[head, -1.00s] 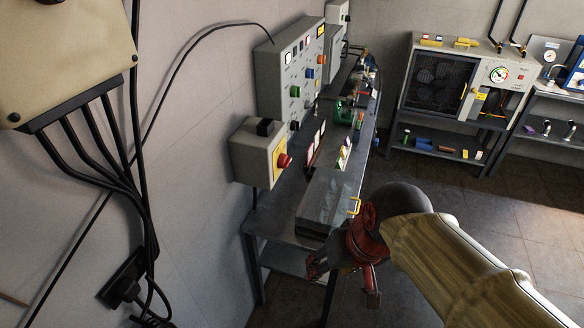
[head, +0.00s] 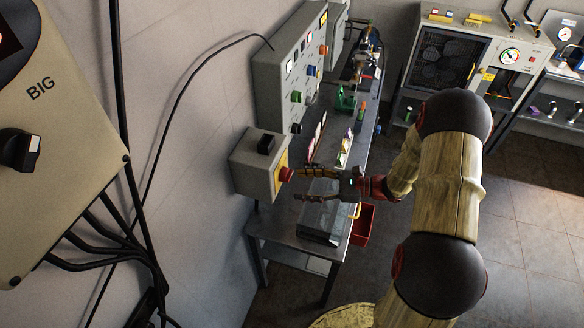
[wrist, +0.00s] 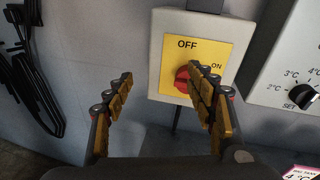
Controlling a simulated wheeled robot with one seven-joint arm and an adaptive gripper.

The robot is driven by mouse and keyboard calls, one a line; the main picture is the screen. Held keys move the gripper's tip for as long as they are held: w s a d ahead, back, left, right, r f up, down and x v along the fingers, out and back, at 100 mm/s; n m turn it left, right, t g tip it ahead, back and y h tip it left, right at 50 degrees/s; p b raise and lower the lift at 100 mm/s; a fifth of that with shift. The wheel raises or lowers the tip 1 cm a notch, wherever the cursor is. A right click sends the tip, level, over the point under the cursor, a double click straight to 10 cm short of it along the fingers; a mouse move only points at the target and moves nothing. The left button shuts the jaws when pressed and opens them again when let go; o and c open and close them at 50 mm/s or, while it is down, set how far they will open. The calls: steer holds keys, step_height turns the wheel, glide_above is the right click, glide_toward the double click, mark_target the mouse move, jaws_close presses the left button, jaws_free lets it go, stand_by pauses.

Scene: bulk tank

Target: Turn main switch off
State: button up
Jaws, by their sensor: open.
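The main switch is a grey box (head: 255,163) on the left wall with a yellow plate and a red knob (head: 286,174). In the wrist view the yellow plate (wrist: 208,52) reads OFF at the top and ON at the upper right. The red knob (wrist: 183,78) is partly hidden behind my right finger, so its pointing direction is unclear. My gripper (head: 308,186) is open and empty, level with the knob and in front of it. In the wrist view my gripper (wrist: 160,78) has its fingers spread, with the knob nearer the right finger. I cannot tell whether that finger touches it.
A workbench (head: 283,225) runs along the wall below the switch, with a grey case on it. A control panel (head: 290,75) hangs just beyond the switch. A box marked BIG (head: 70,130) with cables is close at the left. A red bin (head: 364,226) is beside the bench.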

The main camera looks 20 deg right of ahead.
mark_target(286, 175)
steer(key=w+d+f+m+t+p, duration=0.1)
steer(key=w+d+f+m+t, duration=0.1)
steer(key=d+m+t, duration=0.15)
steer(key=x, duration=0.7)
steer(key=shift+w+f+h, duration=0.2)
steer(key=shift+f+h, duration=0.1)
steer(key=shift+f, duration=0.1)
steer(key=shift+d, duration=0.1)
steer(key=c, duration=0.3)
steer(key=c, duration=0.9)
